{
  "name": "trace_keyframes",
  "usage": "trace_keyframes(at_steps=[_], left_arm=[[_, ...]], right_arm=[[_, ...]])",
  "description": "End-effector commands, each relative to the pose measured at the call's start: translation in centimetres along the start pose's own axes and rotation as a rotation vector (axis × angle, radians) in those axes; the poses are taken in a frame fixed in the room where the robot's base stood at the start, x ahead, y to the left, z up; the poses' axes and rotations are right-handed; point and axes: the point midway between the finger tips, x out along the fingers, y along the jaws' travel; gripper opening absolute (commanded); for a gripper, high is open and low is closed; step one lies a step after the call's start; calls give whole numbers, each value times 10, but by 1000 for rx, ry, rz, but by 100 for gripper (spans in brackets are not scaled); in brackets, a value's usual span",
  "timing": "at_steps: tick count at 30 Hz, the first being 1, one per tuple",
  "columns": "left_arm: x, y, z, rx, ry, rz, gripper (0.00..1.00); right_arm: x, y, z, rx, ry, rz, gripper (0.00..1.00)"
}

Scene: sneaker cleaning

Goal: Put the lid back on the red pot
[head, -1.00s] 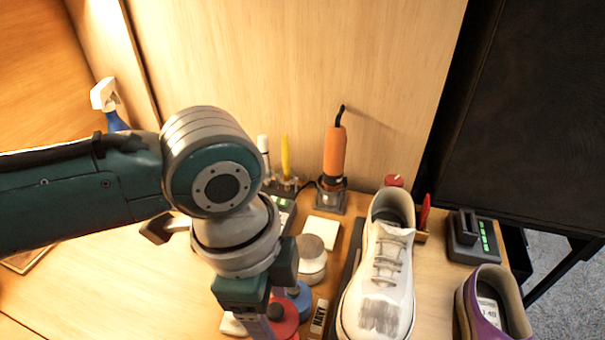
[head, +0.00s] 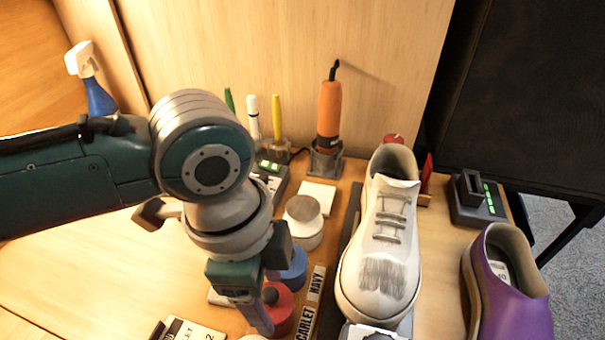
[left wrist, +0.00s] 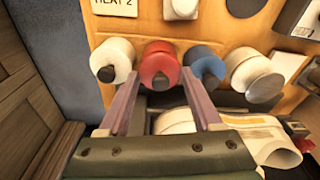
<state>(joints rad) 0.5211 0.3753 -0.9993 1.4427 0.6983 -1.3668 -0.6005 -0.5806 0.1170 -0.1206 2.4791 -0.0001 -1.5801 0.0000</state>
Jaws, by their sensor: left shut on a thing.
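The red pot (head: 284,312) stands at the bottom middle of the head view, partly behind my left gripper (head: 262,322). It also shows in the left wrist view (left wrist: 159,56). Its round red lid (left wrist: 158,67) with a dark knob lies between the fingertips of my left gripper (left wrist: 161,75). The gripper is shut on the lid, one finger on each side. The lid is at the pot's top; I cannot tell whether it rests there or hangs just above. My right gripper is not in view.
A blue pot (head: 291,270) and a white pot (left wrist: 113,57) stand close on either side of the red one. A white jar (head: 304,232) is behind. A white sneaker (head: 383,235) and a purple shoe (head: 512,300) are to the right.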

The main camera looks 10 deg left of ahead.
Motion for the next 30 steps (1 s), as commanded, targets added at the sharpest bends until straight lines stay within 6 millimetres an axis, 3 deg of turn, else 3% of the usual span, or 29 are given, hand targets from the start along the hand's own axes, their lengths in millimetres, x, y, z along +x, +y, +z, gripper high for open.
trace_keyframes(at_steps=[30], left_arm=[[-1,0,0,0,0,1,15]], right_arm=[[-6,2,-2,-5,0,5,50]])
